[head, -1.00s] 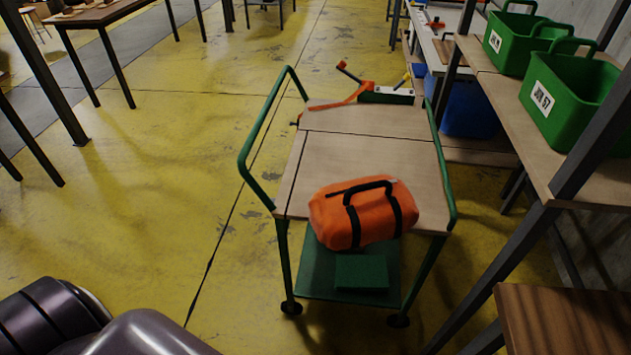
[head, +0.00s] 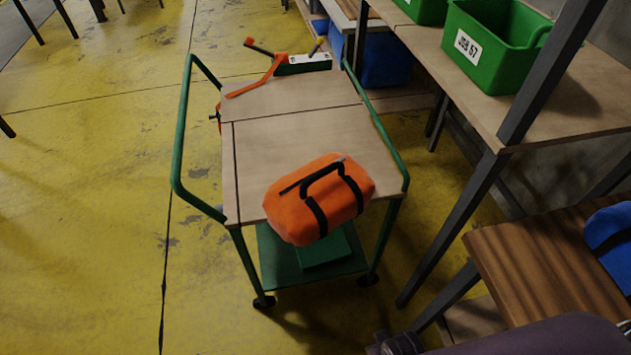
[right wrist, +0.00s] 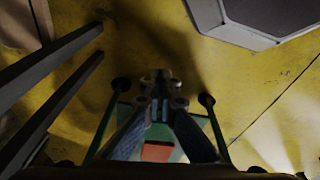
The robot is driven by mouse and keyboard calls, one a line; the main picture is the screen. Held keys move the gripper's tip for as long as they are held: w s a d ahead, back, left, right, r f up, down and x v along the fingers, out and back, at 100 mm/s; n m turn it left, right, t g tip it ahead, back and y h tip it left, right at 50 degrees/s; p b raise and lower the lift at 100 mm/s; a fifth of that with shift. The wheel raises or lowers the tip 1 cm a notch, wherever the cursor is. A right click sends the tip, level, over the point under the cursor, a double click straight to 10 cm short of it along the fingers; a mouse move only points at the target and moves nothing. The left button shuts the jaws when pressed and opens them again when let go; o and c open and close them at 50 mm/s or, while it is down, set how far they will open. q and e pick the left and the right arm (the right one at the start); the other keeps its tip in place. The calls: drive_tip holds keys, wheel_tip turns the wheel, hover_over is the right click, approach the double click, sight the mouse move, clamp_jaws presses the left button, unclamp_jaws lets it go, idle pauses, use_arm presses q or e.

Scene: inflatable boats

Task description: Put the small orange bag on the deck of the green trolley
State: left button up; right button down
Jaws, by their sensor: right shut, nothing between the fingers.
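The small orange bag (head: 290,215), with black straps and a black handle, lies at the near edge of the wooden deck of the green trolley (head: 300,140). It overhangs that edge in the picture; how much of it rests on the wood is hidden. In the right wrist view my right gripper (right wrist: 161,78) is shut and empty, over the floor and the trolley's lower part. An orange-red patch (right wrist: 157,151) shows between its fingers; I cannot tell if it is the bag.
A green box (head: 325,250) is on the lower shelf. Shelving with green crates (head: 500,45) stands on the right, a wooden table (head: 540,265) at lower right.

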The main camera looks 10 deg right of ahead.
sight(330, 198)
drive_tip(key=w+d+r+n+t+p, duration=0.1)
drive_tip(key=w+d+r+n+t, duration=0.15)
drive_tip(key=w+r, duration=0.65)
drive_tip(key=w+d+r+n+t, duration=0.1)
drive_tip(key=w+r+n+t, duration=0.25)
drive_tip(key=r, duration=0.95)
drive_tip(key=w+d+r+n+t+p, duration=0.15)
drive_tip(key=w+r+t, duration=0.25)
drive_tip(key=w+r, duration=0.55)
wheel_tip(330, 198, up, 6)
drive_tip(key=a+r+n+t+y, duration=0.1)
drive_tip(key=a+n+t+y, duration=0.2)
drive_tip(key=n, duration=0.4)
drive_tip(key=s+a+r+n+g+y, duration=0.25)
drive_tip(key=s+n+y, duration=0.25)
drive_tip(key=n+y, duration=0.55)
drive_tip(key=shift+g+h, duration=0.25)
drive_tip(key=x, duration=0.3)
drive_tip(key=b+x, duration=0.1)
drive_tip(key=x, duration=0.5)
drive_tip(key=shift+w+a+f+b, duration=0.1)
drive_tip(key=shift+a+f+b, duration=0.2)
drive_tip(key=shift+a+b, duration=0.1)
drive_tip(key=w, duration=0.3)
drive_tip(key=shift+w+a+f+b, duration=0.1)
drive_tip(key=shift+a+f+b, duration=0.05)
drive_tip(key=shift+a+b, duration=0.2)
drive_tip(key=shift+w, duration=0.6)
